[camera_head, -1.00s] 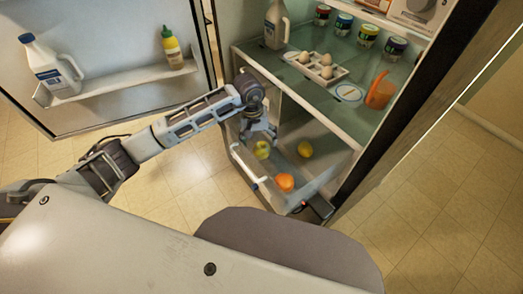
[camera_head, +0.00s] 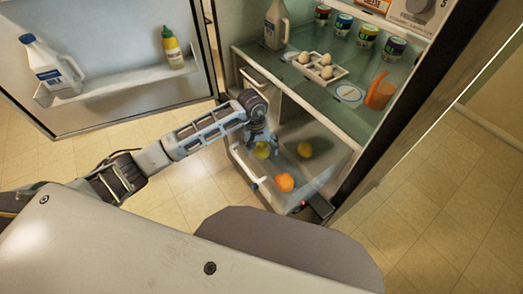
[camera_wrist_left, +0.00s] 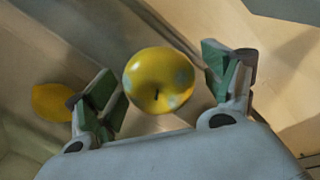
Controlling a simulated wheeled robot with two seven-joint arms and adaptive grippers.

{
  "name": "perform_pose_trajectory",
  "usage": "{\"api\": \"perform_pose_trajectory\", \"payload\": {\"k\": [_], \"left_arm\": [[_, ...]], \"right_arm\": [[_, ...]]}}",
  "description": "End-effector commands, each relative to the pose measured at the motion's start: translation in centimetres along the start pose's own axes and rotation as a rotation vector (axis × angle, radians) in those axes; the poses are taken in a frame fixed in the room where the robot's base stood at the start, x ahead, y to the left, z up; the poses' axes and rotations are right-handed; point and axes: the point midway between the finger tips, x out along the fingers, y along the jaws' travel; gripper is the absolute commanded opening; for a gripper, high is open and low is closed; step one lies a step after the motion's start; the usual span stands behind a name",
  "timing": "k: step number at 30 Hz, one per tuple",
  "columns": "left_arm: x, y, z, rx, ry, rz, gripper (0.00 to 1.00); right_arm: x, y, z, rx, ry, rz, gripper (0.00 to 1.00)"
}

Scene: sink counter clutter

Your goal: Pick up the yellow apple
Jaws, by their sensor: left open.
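The yellow apple (camera_head: 261,152) lies in the open lower drawer (camera_head: 240,160) of the fridge, partly hidden by my gripper. It has pale patches and a dark stem in the left wrist view (camera_wrist_left: 160,80). My left gripper (camera_head: 262,142) is open and reaches down into the drawer from above. In the wrist view its green-padded fingers (camera_wrist_left: 163,88) are on either side of the apple, with a gap visible on the right side. My right gripper is not in view.
A yellow lemon (camera_head: 305,150) and an orange (camera_head: 285,183) share the drawer; the lemon (camera_wrist_left: 52,102) is beside the left finger. Above are a glass shelf (camera_head: 318,100) with an egg tray (camera_head: 342,72) and an orange pitcher (camera_head: 380,92). The fridge door (camera_head: 110,110) stands open left.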

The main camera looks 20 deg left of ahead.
Motion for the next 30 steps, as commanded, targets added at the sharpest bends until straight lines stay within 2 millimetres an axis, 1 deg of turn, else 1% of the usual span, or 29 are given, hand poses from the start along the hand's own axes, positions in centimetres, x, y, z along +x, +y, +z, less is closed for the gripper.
{"api": "perform_pose_trajectory", "payload": {"k": [4, 5, 17, 26, 30], "left_arm": [[-0.01, -0.01, -0.01, 0.0, 0.0, 0.0, 0.83], [-0.02, -0.01, -0.01, 0.0, 0.0, 0.0, 0.81], [-0.02, -0.02, -0.01, 0.0, 0.0, 0.0, 0.29], [-0.16, 0.01, -0.04, 0.0, 0.001, 0.0, 0.29], [-0.71, 0.08, -0.1, 0.0, 0.002, 0.001, 0.29]], "right_arm": [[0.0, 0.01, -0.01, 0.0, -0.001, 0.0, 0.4], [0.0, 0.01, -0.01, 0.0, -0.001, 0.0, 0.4], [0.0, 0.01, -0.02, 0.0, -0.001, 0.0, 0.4], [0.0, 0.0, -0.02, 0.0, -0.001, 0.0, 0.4], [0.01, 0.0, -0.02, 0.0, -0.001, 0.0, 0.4]]}}
